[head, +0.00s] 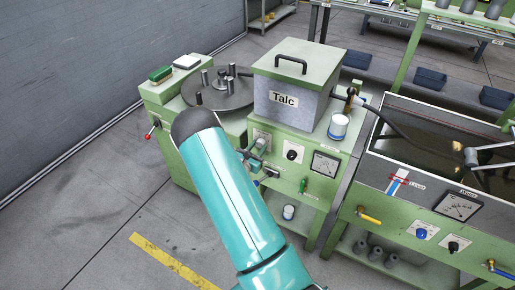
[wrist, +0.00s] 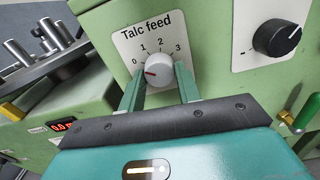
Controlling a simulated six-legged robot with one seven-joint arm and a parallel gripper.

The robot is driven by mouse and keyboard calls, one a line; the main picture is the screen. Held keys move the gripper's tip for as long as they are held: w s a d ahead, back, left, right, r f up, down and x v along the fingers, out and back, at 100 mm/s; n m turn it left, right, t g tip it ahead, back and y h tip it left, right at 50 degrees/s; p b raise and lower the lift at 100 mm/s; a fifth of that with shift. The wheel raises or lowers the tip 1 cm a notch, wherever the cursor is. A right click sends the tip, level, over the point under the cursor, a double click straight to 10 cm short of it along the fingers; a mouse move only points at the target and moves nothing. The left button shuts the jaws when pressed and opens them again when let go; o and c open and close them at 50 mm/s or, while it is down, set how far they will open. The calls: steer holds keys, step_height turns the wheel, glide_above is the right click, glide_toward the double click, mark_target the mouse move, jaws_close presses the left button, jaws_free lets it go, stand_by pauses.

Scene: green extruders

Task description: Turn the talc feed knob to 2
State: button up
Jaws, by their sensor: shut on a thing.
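The talc feed knob (wrist: 158,70) is a round light grey knob on a white plate (wrist: 128,42) marked 0, 1, 2 and 3. Its red mark is on the left side of the knob, nearest the 0. My gripper (wrist: 159,76) has one green finger on each side of the knob and is shut on it.
A black knob (wrist: 277,38) is right of the talc feed plate, with a green-handled valve (wrist: 305,112) below it. A round plate with upright pins (head: 217,94) stands left of the Talc box. A white-and-blue jar (head: 338,127) stands on the right of the machine top. The floor at left is clear.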

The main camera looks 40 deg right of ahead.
steer(key=m, duration=0.7)
steer(key=shift+a+m, duration=0.1)
steer(key=shift+m, duration=0.2)
steer(key=m, duration=0.3)
steer(key=shift+m, duration=2.1)
steer(key=o, duration=1)
